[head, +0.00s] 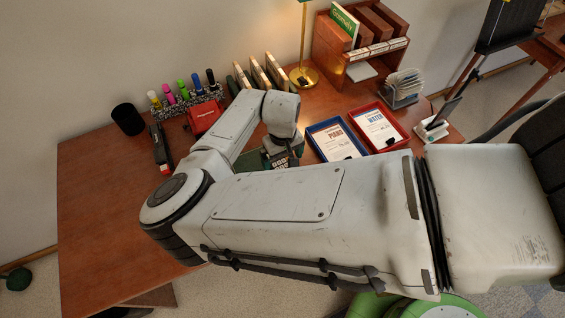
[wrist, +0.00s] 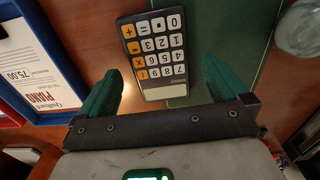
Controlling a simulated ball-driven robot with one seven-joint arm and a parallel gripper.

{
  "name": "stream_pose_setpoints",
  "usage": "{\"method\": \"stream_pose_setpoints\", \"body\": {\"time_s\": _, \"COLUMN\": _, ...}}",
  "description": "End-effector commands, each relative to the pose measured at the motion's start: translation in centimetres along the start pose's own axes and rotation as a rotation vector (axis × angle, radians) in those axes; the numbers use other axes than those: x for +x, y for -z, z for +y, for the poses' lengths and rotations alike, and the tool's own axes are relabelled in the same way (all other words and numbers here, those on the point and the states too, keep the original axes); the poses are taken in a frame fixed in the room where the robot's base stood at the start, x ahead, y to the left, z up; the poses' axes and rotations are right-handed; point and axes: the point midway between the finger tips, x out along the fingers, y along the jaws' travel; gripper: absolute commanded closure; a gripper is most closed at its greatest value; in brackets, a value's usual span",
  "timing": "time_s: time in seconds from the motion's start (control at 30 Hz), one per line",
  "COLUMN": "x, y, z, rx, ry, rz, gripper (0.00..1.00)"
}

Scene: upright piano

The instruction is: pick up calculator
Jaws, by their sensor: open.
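The calculator (wrist: 153,52) is dark with white and orange keys and a pale display strip. In the wrist view it lies between the two green fingers of my gripper (wrist: 161,74), apart from both, with its display end towards the palm. My gripper is open and empty. Its height above the calculator is hard to tell. In the head view the calculator (head: 282,163) shows small and partly hidden beside my gripper, behind my large arm link.
A blue tray (wrist: 65,47) with a paper is close to the left finger in the wrist view. A green mat (wrist: 245,40) and a glass item (wrist: 304,28) are at right. Pens, a red item (head: 205,117) and a lamp (head: 303,74) stand further back.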

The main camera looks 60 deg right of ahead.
Motion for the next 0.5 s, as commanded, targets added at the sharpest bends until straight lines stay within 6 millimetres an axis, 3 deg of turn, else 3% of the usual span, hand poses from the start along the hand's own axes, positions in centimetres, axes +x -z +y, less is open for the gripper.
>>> {"method": "stream_pose_setpoints", "body": {"time_s": 0.13, "x": 1.6, "y": 0.0, "z": 0.0, "rx": -0.001, "ry": 0.001, "rz": -0.002, "gripper": 0.0}}
{"method": "stream_pose_setpoints", "body": {"time_s": 0.4, "x": 1.9, "y": 0.0, "z": 0.0, "rx": -0.001, "ry": -0.001, "rz": 0.0, "gripper": 0.0}}
{"method": "stream_pose_setpoints", "body": {"time_s": 0.5, "x": 1.9, "y": 0.0, "z": 0.0, "rx": -0.001, "ry": -0.001, "rz": 0.0, "gripper": 0.09}}
